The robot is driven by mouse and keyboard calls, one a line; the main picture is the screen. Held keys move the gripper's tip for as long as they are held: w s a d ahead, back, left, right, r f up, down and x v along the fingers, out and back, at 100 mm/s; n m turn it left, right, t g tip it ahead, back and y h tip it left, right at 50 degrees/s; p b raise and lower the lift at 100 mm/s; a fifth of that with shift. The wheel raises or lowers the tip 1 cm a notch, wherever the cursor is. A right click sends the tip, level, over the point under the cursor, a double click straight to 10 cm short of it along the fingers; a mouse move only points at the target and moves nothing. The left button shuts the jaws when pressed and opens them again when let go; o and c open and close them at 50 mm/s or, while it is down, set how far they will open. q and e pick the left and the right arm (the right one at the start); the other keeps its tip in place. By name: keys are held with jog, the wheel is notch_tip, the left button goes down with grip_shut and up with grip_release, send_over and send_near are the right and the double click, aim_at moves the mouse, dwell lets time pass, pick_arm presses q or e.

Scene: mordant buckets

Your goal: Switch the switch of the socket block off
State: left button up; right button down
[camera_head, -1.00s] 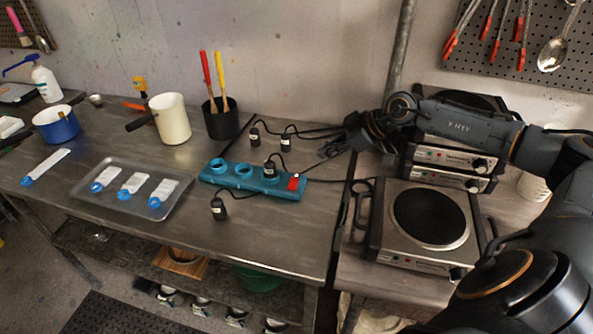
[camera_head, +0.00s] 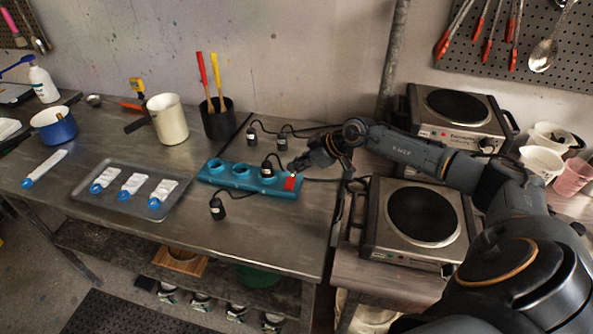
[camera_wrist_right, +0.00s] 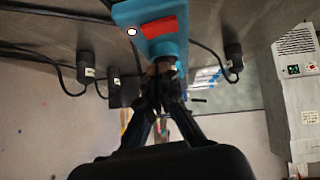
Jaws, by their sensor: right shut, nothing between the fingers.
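The teal socket block (camera_head: 236,178) lies on the steel table. Its red switch (camera_head: 290,183) is at the right end; it also shows in the right wrist view (camera_wrist_right: 159,27), with a small round light beside it. One black plug (camera_head: 267,169) stands in the block near the switch. My right gripper (camera_head: 297,166) is shut and empty, just behind and above the switch end. In the wrist view its fingertips (camera_wrist_right: 162,72) are close to the block and the plug; I cannot tell whether they touch. My left gripper is not in view.
Loose black plugs lie behind the block (camera_head: 252,138) and in front of it (camera_head: 217,209), with cables across the table. A metal tray (camera_head: 85,205) with white packets is to the left. Hot plates (camera_head: 383,238) stand right. A black pot (camera_head: 219,124) with utensils stands behind.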

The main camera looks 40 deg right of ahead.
aim_at(286, 182)
jog(key=shift+w+d+f, duration=0.1)
jog(key=shift+f, duration=0.95)
jog(key=shift+w+d+f, duration=0.1)
jog(key=shift+f, duration=0.9)
jog(key=shift+f, duration=0.25)
jog(key=shift+p, duration=0.3)
jog(key=shift+s+a+r+p, duration=0.2)
jog(key=shift+s+a+p, duration=0.35)
jog(key=shift+p, duration=1)
jog(key=shift+w, duration=0.1)
